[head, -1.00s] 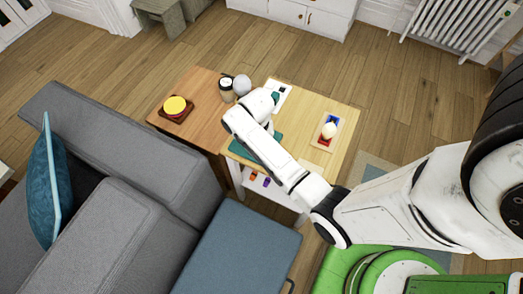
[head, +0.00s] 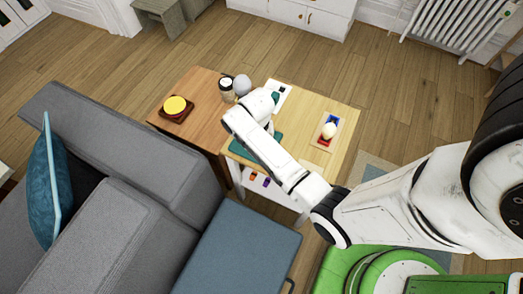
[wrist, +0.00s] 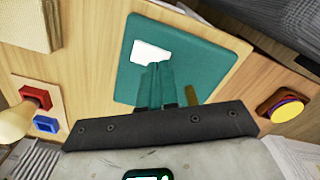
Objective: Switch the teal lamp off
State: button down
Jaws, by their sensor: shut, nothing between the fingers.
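I cannot single out a teal lamp with certainty. A flat teal panel (head: 245,148) lies on the light wood table, partly hidden by my arm. In the wrist view the teal panel (wrist: 205,60) fills the middle, with a white rectangle (wrist: 151,52) on it. A small teal patch (head: 276,97) shows beside the end of my arm; I cannot tell what it belongs to. My gripper (wrist: 160,67) is shut and empty, its fingers in front of the panel. Whether they touch it is unclear. In the head view the fingertips are hidden behind my arm.
A red and blue piece with a white rounded top (head: 329,130) stands on the table's right. A dark cup (head: 226,90), a grey ball (head: 242,84) and a yellow disc (head: 175,105) stand at the left. The grey sofa (head: 130,190) and blue ottoman (head: 240,250) border the near side.

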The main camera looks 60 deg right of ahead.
jog(key=shift+f+b, duration=0.6)
jog(key=shift+f, duration=0.35)
dwell(0.7)
notch_tip(320, 180, up, 7)
jog(key=p, duration=0.7)
jog(key=shift+r+p, duration=0.1)
jog(key=shift+p, duration=0.3)
dwell(0.4)
jog(key=shift+s+a, duration=0.2)
jog(key=s+a+r+n+b, duration=0.2)
jog(key=s+a+r+n, duration=0.2)
jog(key=s+a+n, duration=0.1)
jog(key=s+a+r+n+t+b, duration=0.1)
jog(key=s+a+r+n+b, duration=0.1)
jog(key=s+a+r+n, duration=0.2)
jog(key=s+a+n, duration=0.2)
jog(key=s, duration=0.2)
jog(key=shift+s+b, duration=0.2)
jog(key=shift+b, duration=0.2)
